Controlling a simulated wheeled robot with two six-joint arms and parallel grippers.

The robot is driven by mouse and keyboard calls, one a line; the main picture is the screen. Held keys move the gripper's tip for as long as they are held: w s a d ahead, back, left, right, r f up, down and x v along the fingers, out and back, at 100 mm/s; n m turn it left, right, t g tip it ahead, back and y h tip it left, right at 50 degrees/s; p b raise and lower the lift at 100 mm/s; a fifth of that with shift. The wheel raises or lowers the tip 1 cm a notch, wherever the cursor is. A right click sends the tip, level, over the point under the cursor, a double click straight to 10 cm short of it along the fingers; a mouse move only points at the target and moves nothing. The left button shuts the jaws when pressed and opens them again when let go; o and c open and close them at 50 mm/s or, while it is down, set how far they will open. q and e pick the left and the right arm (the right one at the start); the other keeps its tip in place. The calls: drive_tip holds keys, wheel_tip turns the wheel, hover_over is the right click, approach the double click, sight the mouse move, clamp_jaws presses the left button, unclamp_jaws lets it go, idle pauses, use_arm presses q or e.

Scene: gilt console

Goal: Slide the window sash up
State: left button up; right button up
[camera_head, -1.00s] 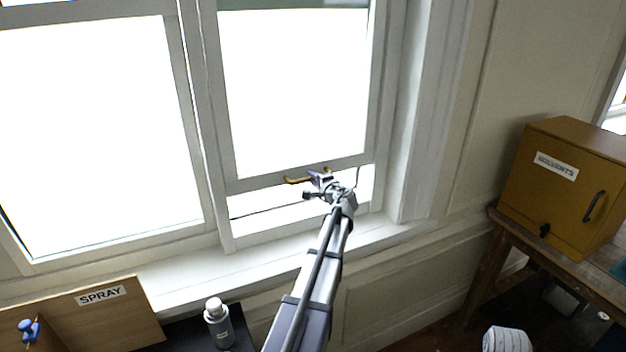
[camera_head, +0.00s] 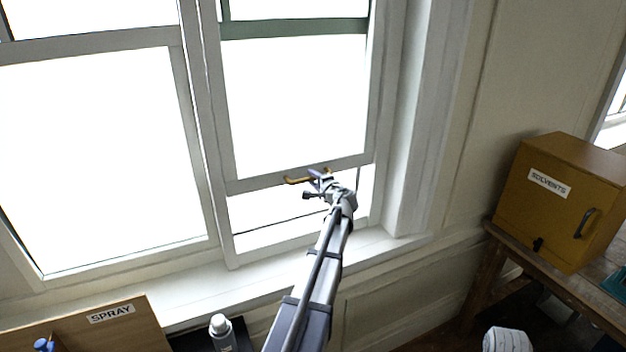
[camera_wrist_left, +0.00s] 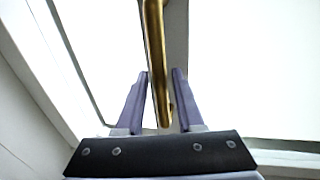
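The window sash (camera_head: 240,187) is a pale frame around bright glass in the right window of the head view. It stands partly raised, with a bright gap between its bottom rail and the sill (camera_head: 270,277). A brass handle (camera_head: 292,181) sits on the bottom rail. My left gripper (camera_head: 319,180) is at the handle. My right gripper is out of view.
A grey bottle with a white cap (camera_head: 221,334) and a wooden box labelled SPRAY (camera_head: 110,330) stand at the lower left. A yellow SOLVENTS cabinet (camera_head: 575,165) stands on a wooden table (camera_head: 500,243) at right. A white striped roll (camera_head: 507,340) is low at right.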

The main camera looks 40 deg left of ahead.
use_arm(q)
drive_tip(key=shift+o, duration=0.8)
drive_tip(key=shift+d, duration=0.1)
drive_tip(key=p+v, duration=0.1)
drive_tip(key=v, duration=0.6)
drive_tip(key=shift+s+d+p, duration=0.25)
drive_tip(key=shift+p, duration=0.05)
